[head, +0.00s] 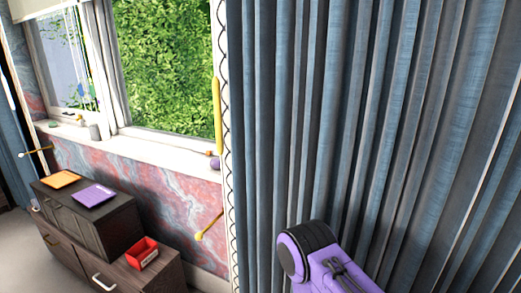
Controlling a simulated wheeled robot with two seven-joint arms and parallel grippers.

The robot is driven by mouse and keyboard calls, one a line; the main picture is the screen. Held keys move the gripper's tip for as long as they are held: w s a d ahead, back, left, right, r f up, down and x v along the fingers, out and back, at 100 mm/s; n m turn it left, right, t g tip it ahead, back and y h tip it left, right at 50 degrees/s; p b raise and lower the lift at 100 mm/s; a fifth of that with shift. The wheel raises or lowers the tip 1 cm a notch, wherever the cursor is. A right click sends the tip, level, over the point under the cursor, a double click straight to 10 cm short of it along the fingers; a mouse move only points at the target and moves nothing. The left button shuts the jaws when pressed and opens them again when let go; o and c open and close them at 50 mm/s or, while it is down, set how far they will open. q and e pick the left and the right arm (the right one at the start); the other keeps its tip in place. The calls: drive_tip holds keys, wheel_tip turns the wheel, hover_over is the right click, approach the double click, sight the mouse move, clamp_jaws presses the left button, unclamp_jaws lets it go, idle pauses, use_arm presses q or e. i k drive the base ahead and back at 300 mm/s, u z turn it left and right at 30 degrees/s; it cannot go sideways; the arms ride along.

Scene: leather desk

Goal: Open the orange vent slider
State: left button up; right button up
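I cannot make out a vent slider for certain. A flat orange piece (62,180) lies on top of the dark wooden cabinet at the left, and I cannot tell whether it is the vent slider. A similar flat purple piece (94,195) lies beside it, nearer to me. A purple and black arm part (315,257), apparently mine, shows at the bottom centre in front of the curtain. No gripper fingers are in view, and neither gripper can be seen near the orange piece.
A blue-grey curtain (345,110) fills the right half. The dark cabinet (85,226) stands below the window sill (165,151), with a red open box (143,252) on its lower part. A yellow upright bar (217,115) and a yellow rod (210,226) are beside the curtain.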

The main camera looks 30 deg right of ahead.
sight(208, 152)
drive_tip(key=u, duration=1.05)
drive_tip(key=i, duration=2.8)
drive_tip(key=z, duration=3.7)
